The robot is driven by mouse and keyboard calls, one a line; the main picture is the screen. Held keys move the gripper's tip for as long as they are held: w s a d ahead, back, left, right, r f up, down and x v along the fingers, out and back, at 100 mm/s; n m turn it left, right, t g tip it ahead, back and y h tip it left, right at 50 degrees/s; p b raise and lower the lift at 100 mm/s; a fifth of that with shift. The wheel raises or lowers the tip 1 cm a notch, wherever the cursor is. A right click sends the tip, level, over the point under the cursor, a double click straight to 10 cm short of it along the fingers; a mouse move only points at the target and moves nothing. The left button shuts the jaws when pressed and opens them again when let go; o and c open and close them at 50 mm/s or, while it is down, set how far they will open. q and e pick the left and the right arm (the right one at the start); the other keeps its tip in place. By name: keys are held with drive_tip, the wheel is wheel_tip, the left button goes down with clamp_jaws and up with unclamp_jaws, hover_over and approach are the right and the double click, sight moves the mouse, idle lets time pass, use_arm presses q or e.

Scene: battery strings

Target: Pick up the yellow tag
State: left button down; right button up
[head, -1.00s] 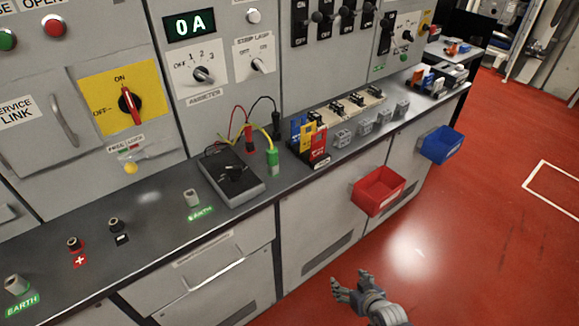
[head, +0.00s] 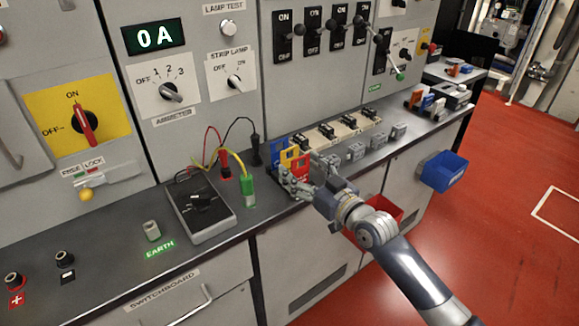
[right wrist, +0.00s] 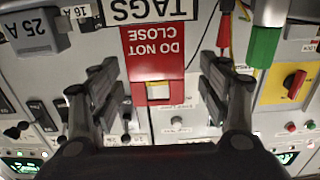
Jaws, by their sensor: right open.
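The yellow tag (head: 287,157) stands in the tag holder on the bench, between a blue tag (head: 279,149) and a red tag (head: 301,164). My right gripper (head: 304,174) is open at the holder, its fingers on either side of the tags and partly hiding them. In the right wrist view, the red tag (right wrist: 154,52), reading DO NOT CLOSE, shows upside down between the open fingers (right wrist: 160,78). A small yellow patch shows through its opening; most of the yellow tag is hidden there. Nothing is held. My left gripper is not in view.
Left of the holder are a green-ended lead (head: 248,191) and a dark meter box (head: 203,212). Right of it are grey blocks (head: 356,151) and a black-switch rack (head: 345,127). A red bin (head: 388,208) and a blue bin (head: 444,172) hang on the bench front.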

drive_tip(key=shift+w+a+r, duration=0.15)
drive_tip(key=shift+w+a, duration=0.05)
drive_tip(key=shift+w, duration=0.15)
drive_tip(key=shift+x, duration=2.4)
drive_tip(key=shift+w+d, duration=0.1)
drive_tip(key=shift+d, duration=0.05)
drive_tip(key=shift+c, duration=0.6)
drive_tip(key=c, duration=0.9)
